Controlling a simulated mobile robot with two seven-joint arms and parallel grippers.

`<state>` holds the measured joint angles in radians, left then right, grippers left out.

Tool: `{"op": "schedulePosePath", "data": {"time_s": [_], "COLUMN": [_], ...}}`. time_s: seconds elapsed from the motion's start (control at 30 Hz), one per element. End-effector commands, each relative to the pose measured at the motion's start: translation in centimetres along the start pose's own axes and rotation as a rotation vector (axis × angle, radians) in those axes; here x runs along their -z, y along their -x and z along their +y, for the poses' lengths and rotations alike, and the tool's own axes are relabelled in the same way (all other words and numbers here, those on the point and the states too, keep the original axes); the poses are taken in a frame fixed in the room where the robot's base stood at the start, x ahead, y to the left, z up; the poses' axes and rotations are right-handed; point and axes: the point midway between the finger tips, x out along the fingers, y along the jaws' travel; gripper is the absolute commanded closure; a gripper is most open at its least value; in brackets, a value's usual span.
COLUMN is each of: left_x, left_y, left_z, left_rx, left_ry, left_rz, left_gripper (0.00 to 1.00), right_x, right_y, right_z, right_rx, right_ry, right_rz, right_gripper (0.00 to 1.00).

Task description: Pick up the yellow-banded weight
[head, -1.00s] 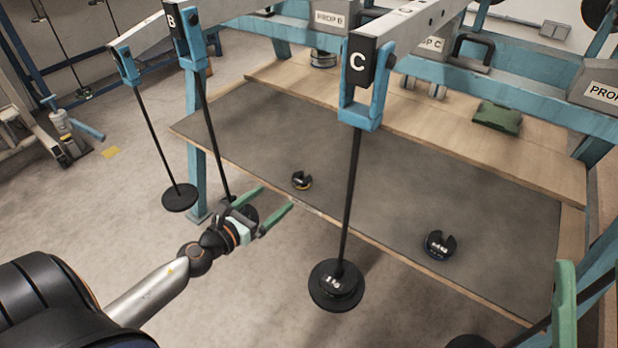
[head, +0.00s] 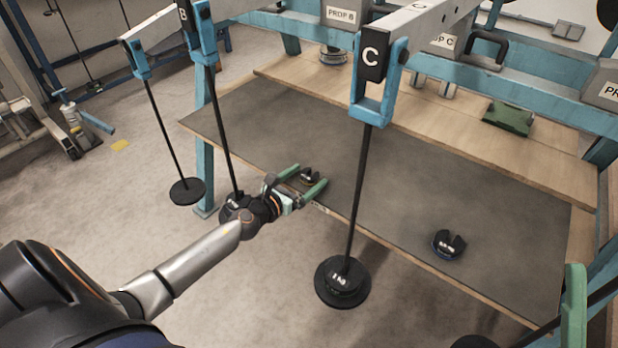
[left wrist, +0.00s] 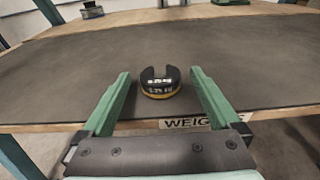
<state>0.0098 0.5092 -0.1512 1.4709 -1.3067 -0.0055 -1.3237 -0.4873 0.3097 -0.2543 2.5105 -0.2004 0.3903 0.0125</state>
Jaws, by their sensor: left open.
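The yellow-banded weight (head: 309,175) is a small black slotted disc on the dark mat of the bench, near its front edge. In the left wrist view the weight (left wrist: 161,84) shows its yellow band low down and its slot at the top. My left gripper (head: 305,181) is open, its green fingers reaching over the bench's front edge toward the weight. In the left wrist view the weight appears between the fingers (left wrist: 160,75), with gaps on both sides. One green finger of my right gripper (head: 573,305) shows at the right edge; its other finger is out of view.
A blue-banded weight (head: 447,244) lies on the mat (head: 400,185) further right. Two more hangers stand left, one close behind my left wrist. A green block (head: 508,117) sits at the back.

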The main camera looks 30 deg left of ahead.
Motion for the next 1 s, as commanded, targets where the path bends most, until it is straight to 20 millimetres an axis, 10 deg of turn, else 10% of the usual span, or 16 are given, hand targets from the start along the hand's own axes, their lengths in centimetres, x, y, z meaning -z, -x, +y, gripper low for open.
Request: {"op": "schedulePosePath", "data": {"time_s": [0.27, 1.0], "left_x": [0.01, 0.00], "left_y": [-0.26, -0.23], "left_z": [-0.02, -0.02], "left_rx": [0.000, 0.001], "left_ry": [0.000, 0.001], "left_rz": [0.001, 0.000], "left_gripper": [0.04, 0.86], "right_x": [-0.05, -0.07], "right_y": [0.02, 0.03], "right_z": [-0.02, -0.05], "right_rx": [0.000, 0.000], "right_ry": [0.000, -0.001], "right_rz": [-0.002, -0.003], "right_gripper": [0.55, 0.55]}}
